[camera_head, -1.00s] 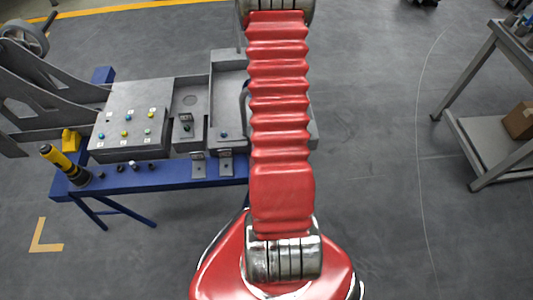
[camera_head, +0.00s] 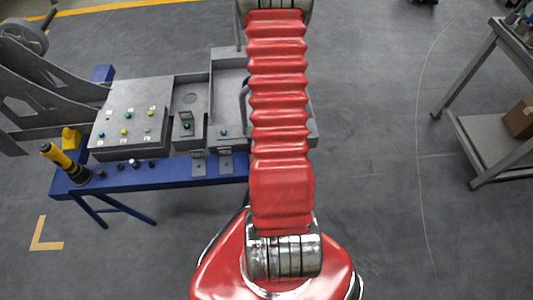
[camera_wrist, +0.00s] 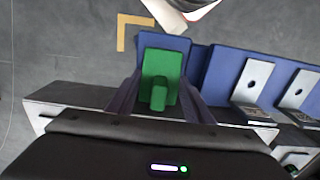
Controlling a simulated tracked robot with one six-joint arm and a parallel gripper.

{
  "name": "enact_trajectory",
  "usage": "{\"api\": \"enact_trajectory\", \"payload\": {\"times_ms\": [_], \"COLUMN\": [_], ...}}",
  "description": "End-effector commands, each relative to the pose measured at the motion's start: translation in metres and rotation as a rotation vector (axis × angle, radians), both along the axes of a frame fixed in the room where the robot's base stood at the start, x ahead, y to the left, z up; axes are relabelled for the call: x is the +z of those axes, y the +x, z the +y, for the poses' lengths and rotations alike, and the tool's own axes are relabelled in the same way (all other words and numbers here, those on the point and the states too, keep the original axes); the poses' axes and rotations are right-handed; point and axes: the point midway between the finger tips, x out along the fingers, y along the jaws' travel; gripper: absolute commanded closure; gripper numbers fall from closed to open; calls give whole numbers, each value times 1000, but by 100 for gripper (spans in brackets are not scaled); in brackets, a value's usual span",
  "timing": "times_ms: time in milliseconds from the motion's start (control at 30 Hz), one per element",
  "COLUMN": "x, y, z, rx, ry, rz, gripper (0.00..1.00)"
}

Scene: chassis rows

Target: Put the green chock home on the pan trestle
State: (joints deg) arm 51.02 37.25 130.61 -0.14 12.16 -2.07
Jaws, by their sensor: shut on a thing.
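The green chock (camera_wrist: 160,78) sits between the dark fingers of my gripper (camera_wrist: 158,98) in the wrist view. My gripper is shut on it. Blue trestle top (camera_wrist: 204,68) shows beyond and to the right of the chock; I cannot tell whether the chock touches it. In the head view, the blue trestle (camera_head: 150,176) stands at left and carries a grey pan (camera_head: 228,68) with compartments. My gripper and the chock are hidden behind my red arm in that view.
Grey bracket plates (camera_wrist: 254,82) stand right of the chock. On the trestle are a grey control box (camera_head: 130,112), a yellow-and-black tool (camera_head: 62,162) and small knobs. A grey bench (camera_head: 486,140) with a cardboard box (camera_head: 519,119) stands far right. Floor between is clear.

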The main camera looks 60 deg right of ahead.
Motion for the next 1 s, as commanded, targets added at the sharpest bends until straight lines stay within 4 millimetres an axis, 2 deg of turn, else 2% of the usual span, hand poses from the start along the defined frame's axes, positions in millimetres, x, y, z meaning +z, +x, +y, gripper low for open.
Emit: {"api": "enact_trajectory", "payload": {"times_ms": [433,467,767,1000], "x": [-4,-4,-4,-4], "y": [0,0,0,0], "z": [0,0,0,1], "rx": [0,0,1,1], "ry": [1,0,0,0], "rz": [1,0,0,0], "gripper": [81,52,32,32]}}
